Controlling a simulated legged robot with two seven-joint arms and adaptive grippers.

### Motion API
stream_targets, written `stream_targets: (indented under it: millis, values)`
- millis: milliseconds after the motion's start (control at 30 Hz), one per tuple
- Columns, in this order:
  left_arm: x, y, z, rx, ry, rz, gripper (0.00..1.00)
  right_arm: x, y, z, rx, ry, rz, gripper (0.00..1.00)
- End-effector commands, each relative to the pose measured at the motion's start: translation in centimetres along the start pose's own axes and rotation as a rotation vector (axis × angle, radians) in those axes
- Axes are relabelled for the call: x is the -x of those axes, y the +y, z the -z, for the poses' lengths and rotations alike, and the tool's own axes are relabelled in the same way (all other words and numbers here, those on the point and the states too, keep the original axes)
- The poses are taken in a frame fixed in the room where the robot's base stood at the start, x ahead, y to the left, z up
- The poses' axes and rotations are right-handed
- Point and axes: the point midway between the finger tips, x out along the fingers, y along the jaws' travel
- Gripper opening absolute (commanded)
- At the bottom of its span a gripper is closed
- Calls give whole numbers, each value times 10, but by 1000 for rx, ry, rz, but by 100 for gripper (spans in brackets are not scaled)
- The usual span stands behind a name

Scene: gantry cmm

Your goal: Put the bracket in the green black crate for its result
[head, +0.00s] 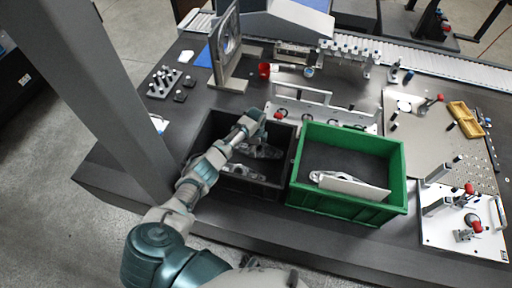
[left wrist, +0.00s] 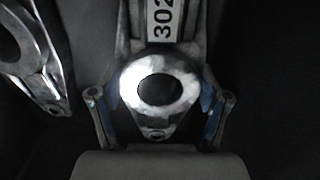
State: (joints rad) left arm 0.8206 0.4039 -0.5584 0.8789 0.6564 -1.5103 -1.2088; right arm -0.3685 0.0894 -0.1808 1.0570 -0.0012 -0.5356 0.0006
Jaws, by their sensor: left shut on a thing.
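My left gripper (head: 257,124) reaches down into the black crate (head: 286,162). In the left wrist view, its fingers (left wrist: 160,108) are shut on both sides of the round end of a grey metal bracket (left wrist: 160,64) marked 302. This bracket seems to be the one below the gripper in the head view (head: 264,151), inside the black crate. A second bracket (head: 242,173) lies nearer in that crate and shows at the left of the wrist view (left wrist: 32,52). The green crate (head: 397,175) stands just right of the black one. My right gripper is not in view.
In the green crate lie a light metal part (head: 347,186) and open dark floor behind it. A fixture plate with red-handled clamps (head: 466,222) is at the right. An upright grey frame (head: 228,50) and a rack (head: 322,110) stand behind the crates.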

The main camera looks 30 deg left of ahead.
Motion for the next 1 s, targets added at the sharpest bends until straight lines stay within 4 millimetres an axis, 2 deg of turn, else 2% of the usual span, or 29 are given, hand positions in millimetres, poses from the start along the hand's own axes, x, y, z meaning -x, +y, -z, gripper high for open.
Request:
stream_targets:
  millis: [333,367,433,467,833,1000]
  values:
    - [-6,-1,0,0,1,2,14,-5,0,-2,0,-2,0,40]
    - [-6,-1,0,0,1,2,78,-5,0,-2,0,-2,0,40]
    - [-6,-1,0,0,1,2,96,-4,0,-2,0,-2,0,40]
    - [-6,-1,0,0,1,3,100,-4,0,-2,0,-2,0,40]
    - [-4,-1,0,0,0,2,100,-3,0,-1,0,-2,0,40]
    - [16,-2,0,0,0,5,100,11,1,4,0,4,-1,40]
